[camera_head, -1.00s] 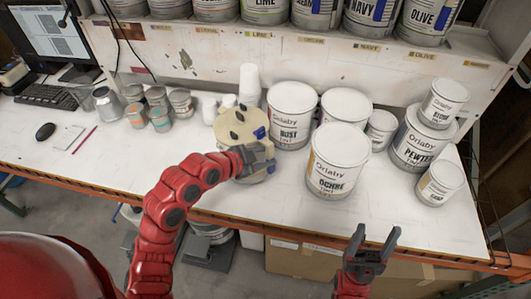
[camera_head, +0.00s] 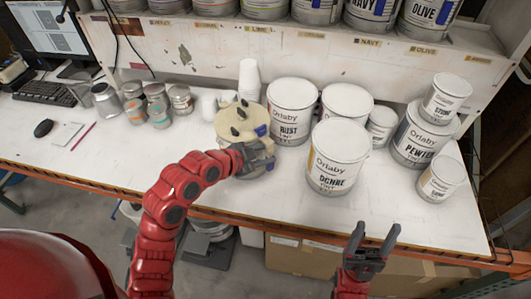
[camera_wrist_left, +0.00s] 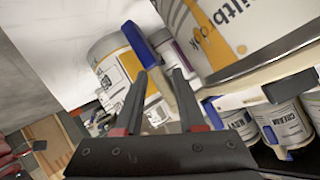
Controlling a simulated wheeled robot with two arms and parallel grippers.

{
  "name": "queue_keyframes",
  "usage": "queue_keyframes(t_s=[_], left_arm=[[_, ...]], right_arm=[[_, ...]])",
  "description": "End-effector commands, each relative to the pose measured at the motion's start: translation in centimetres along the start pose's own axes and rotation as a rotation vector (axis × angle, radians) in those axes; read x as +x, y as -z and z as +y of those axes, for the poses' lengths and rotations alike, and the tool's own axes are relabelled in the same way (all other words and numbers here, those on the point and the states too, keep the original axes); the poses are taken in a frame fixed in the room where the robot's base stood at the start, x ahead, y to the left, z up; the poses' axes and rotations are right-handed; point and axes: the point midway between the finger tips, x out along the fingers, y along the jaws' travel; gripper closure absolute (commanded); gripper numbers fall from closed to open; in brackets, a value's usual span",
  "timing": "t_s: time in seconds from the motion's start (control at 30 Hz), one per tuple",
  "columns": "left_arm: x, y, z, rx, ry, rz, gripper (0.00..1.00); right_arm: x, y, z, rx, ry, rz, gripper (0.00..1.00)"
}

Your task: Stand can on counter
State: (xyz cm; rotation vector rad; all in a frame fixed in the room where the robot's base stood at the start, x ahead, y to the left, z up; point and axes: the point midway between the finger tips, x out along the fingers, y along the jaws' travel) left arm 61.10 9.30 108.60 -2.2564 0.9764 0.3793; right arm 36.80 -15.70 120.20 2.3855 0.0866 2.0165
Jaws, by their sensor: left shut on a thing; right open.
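A round can-like thing (camera_head: 229,120) with a cream top, dark knobs and a blue patch is at the middle of the counter in the head view. My left gripper (camera_head: 262,157) is shut on its near right side. The held part shows as a narrow blue and tan strip (camera_wrist_left: 140,45) between the fingers (camera_wrist_left: 161,97) in the left wrist view. The gripper hides part of the can's side, and I cannot tell whether its base touches the counter (camera_head: 110,150). My right gripper (camera_head: 371,240) is open and empty, in front of the counter's edge.
The RUST can (camera_head: 292,115) stands close to the right of the held can, with the OCHRE can (camera_head: 337,160) further right. White cups (camera_head: 249,78) stand behind. Small tins (camera_head: 158,105) are at left. The counter's front left is clear.

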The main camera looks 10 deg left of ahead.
Motion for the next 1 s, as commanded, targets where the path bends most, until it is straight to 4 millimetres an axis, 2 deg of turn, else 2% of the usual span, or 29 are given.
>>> queue_keyframes(t_s=[1.0], left_arm=[[0.7, -1.7, 0.7, -0.002, -0.003, -0.017, 1.00]], right_arm=[[-1.4, -0.2, -0.1, 0.000, 0.000, 0.000, 0.35]])
